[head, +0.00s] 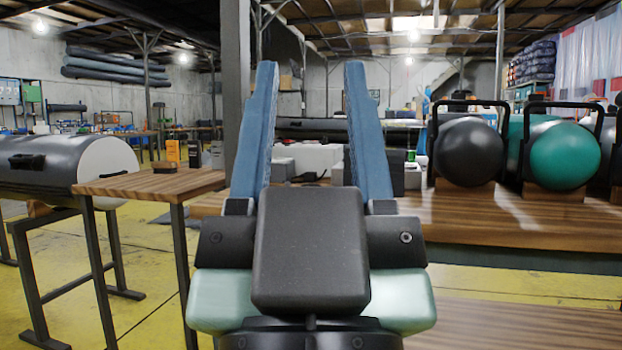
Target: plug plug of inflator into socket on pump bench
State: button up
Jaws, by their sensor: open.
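My gripper (311,70) is in the middle of the head view, its two blue fingers pointing up and spread apart. Nothing shows held between them. A wooden-topped bench (500,225) lies beyond and to the right; I cannot tell whether it is the pump bench. White and grey boxes (312,158) stand on it behind my fingers, partly hidden. I cannot make out the inflator, its plug or the socket.
A small wooden table (150,184) at left carries an orange device (173,150) and other small items. A grey boat tube (75,163) rests on a stand farther left. Dark (468,152) and teal (565,155) tubes sit at right. Yellow floor shows at left.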

notch_tip(320, 180, up, 51)
jog(key=p, duration=5.1)
jog(key=shift+r, duration=0.2)
jog(key=shift+f, duration=0.1)
